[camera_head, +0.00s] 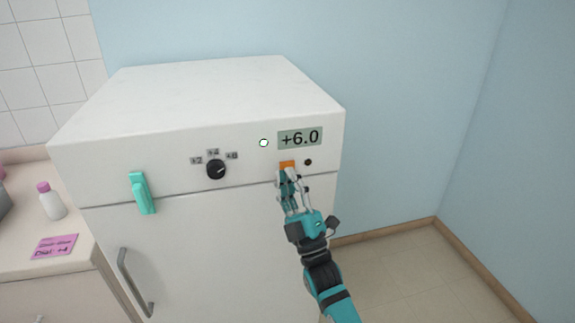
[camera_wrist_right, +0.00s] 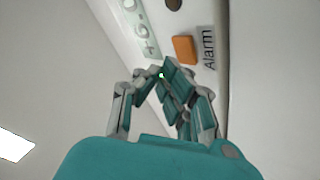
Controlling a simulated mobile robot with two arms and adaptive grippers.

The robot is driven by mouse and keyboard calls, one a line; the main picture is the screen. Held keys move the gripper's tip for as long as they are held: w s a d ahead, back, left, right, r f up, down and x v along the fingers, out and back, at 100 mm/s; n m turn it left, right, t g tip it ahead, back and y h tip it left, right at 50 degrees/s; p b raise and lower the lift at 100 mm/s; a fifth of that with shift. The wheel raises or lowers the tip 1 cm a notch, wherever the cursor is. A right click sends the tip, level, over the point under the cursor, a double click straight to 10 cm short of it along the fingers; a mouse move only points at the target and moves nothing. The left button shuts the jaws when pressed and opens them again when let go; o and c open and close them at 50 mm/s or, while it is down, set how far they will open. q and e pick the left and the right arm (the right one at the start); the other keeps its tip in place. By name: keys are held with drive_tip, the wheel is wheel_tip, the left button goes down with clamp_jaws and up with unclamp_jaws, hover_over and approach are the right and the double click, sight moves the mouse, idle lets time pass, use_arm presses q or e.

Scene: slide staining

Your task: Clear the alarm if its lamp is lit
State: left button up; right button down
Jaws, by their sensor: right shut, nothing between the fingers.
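The orange alarm button (camera_head: 287,165) is on the front panel of the white fridge (camera_head: 220,88), below the display (camera_head: 300,138) reading +6.0. In the right wrist view the button (camera_wrist_right: 185,49) sits beside an "Alarm" label (camera_wrist_right: 208,48). A small round lamp (camera_head: 308,162) right of the button looks dark brown, not glowing; its edge shows in the wrist view (camera_wrist_right: 173,4). My right gripper (camera_head: 286,178) is shut and empty, its fingertips just below the button; contact cannot be told. In the wrist view the fingertips (camera_wrist_right: 160,74) appear close to it. My left gripper is not in view.
A black dial (camera_head: 216,169) points to the upper right. A small white dot (camera_head: 263,143) is left of the display. A teal latch (camera_head: 142,193) and grey handle (camera_head: 135,282) are at left.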

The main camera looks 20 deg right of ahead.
drive_tip(key=shift+s, duration=0.1)
drive_tip(key=shift+s+p, duration=1.05)
drive_tip(key=shift+s, duration=1.35)
